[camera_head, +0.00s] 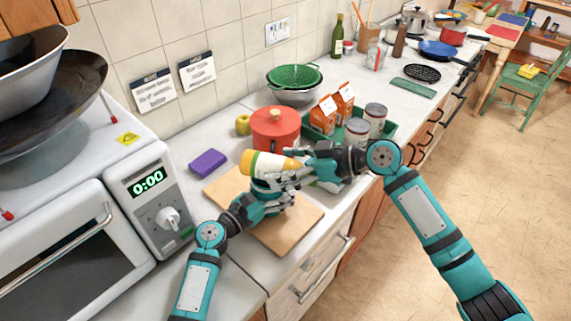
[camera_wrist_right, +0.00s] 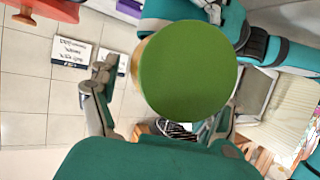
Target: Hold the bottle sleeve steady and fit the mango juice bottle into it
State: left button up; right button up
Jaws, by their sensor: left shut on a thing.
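My right gripper (camera_head: 291,170) is at the bottle's right end. In the right wrist view, a round green end face (camera_wrist_right: 188,72) fills the middle, with the fingers of my right gripper (camera_wrist_right: 165,110) spread around it. A gap shows on the left finger's side. I cannot make out the bottle sleeve separately; the grippers hide part of this area.
The wooden board (camera_head: 300,219) lies below the grippers. A red pot (camera_head: 275,128) stands close behind, with a purple block (camera_head: 207,162) to its left. A green crate (camera_head: 390,130) with cartons and cans is behind my right gripper. The oven (camera_head: 70,250) bounds the left side.

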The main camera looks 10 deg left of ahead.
jog(key=shift+r, duration=0.55)
jog(key=v, duration=1.2)
